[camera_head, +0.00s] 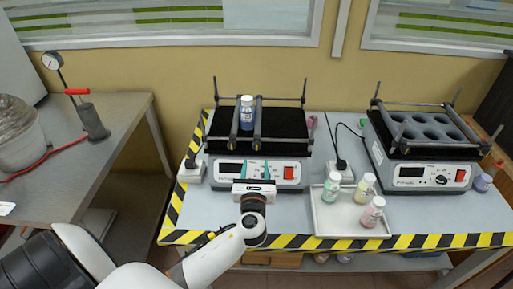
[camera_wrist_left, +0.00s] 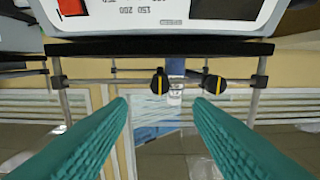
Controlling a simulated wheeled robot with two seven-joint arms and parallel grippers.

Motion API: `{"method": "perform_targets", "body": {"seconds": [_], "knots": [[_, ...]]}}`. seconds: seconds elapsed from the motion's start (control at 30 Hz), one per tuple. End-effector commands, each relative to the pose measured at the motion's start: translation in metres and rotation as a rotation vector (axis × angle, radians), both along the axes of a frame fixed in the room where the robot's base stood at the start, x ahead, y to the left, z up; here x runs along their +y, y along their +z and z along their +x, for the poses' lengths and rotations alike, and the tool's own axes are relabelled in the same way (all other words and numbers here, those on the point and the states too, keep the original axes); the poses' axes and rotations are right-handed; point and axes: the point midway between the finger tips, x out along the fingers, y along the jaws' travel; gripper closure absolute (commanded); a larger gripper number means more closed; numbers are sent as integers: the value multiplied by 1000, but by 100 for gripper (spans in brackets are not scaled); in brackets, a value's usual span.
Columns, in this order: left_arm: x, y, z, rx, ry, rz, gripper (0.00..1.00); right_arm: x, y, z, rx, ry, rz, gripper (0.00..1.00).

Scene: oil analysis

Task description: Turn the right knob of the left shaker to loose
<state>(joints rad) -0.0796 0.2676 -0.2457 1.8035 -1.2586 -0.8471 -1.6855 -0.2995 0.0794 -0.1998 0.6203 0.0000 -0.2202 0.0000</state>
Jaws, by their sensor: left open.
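The left shaker (camera_head: 228,170) has a black platform with two clamp bars across it and a blue-and-white bottle (camera_head: 247,113) between them. Its right knob (camera_head: 257,143) is at the front end of the right bar. The left wrist view is upside down, so the right knob (camera_wrist_left: 158,82) shows left of the other knob (camera_wrist_left: 214,84); both are black and yellow. My left gripper (camera_head: 255,169) is in front of the shaker's front panel, below the knob. In the left wrist view its teal fingers (camera_wrist_left: 160,125) are spread and empty, apart from the knobs. My right gripper is out of view.
A white tray (camera_head: 322,222) with several small bottles is right of my left gripper. A second shaker (camera_head: 420,178) stands at the right. A grey side table (camera_head: 75,185) with a pump (camera_head: 92,122) is at the left. The wall is behind.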

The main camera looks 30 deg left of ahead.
Motion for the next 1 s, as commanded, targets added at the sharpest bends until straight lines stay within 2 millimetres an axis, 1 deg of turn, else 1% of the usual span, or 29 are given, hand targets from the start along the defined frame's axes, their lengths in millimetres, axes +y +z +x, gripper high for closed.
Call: {"method": "perform_targets", "body": {"seconds": [0.03, 0.2, 0.4, 0.6, 0.83, 0.87, 1.0], "knots": [[6, 2, 11, -2, 0, 3, 53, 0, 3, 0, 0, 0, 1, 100], [25, 2, 40, -2, 1, 1, 53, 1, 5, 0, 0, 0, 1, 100], [39, 0, 64, -1, 1, -2, 53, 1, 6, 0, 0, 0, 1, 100], [45, 0, 73, 0, 0, -4, 53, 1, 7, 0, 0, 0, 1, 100], [45, 0, 74, 0, 0, -4, 53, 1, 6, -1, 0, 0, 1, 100], [45, 0, 74, 0, 0, -4, 55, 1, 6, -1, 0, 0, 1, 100], [45, 0, 74, 0, 0, -4, 78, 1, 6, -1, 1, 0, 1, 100]]}}
